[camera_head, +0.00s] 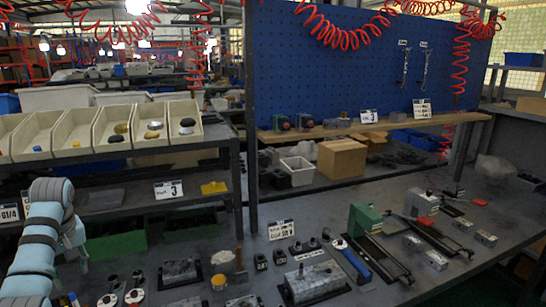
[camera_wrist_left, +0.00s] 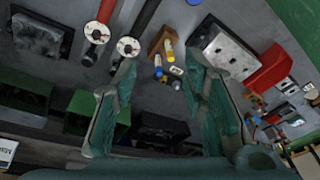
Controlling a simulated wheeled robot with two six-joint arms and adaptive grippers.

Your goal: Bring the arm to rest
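My left arm (camera_head: 45,235) comes in at the left edge of the head view, over the front left of the bench. Its gripper is hard to make out there. In the left wrist view my left gripper (camera_wrist_left: 160,67) has its two green fingers spread well apart, with nothing held between them. Beyond the fingers lie a small wooden block with yellow and blue pieces (camera_wrist_left: 165,50), two round-ended tools (camera_wrist_left: 97,33) and grey metal blocks (camera_wrist_left: 225,48). They look apart from the fingers. My right gripper is in neither view.
The workbench (camera_head: 340,220) carries a metal valve block (camera_head: 313,282), another block (camera_head: 180,271), a green-headed tool (camera_head: 364,218) and several small parts. A shelf with cream bins (camera_head: 115,127) stands behind my left arm. A blue pegboard (camera_head: 350,70) rises at the back.

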